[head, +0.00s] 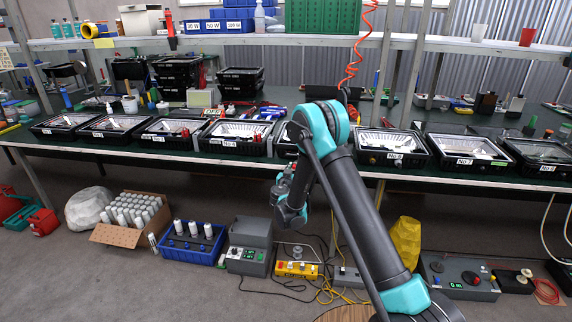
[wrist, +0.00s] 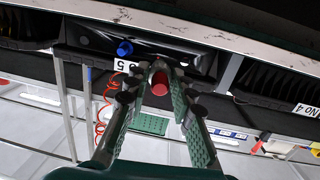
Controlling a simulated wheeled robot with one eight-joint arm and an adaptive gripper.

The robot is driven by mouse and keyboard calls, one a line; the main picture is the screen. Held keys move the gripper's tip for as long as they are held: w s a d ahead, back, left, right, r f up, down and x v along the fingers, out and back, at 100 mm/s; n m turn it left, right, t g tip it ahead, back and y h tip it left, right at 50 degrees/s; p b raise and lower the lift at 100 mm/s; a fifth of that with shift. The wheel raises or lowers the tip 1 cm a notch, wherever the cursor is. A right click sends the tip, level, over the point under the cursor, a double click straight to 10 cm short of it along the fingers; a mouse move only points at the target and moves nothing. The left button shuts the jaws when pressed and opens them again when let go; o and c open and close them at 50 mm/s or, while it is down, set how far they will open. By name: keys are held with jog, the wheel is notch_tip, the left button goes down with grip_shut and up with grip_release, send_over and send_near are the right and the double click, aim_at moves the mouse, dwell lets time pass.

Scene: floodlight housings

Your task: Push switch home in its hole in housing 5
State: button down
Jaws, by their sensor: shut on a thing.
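My gripper (wrist: 160,70) is shut on a red-ended switch (wrist: 160,84), at the front wall of housing 5. The switch's far end is hidden between the fingertips, so I cannot tell how far it sits in the hole. A blue round part (wrist: 125,47) sticks out of the same wall, left of my fingers.
Housing 4 (head: 230,143) stands left of housing 5 and housing 6 (head: 393,158) to its right on the green bench. A shelf upright (head: 408,75) rises behind. Below stand a blue crate (head: 190,257) and a yellow control box (head: 297,270).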

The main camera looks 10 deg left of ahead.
jog(key=shift+n+t+y, duration=0.5)
jog(key=shift+y, duration=0.2)
jog(key=a, duration=0.4)
jog(key=shift+a+r, duration=0.15)
jog(key=shift+r, duration=0.05)
jog(key=w, duration=0.6)
jog(key=shift+w+d, duration=0.2)
jog(key=shift+w, duration=1.2)
dwell(2.1)
jog(key=c, duration=1.2)
grip_release()
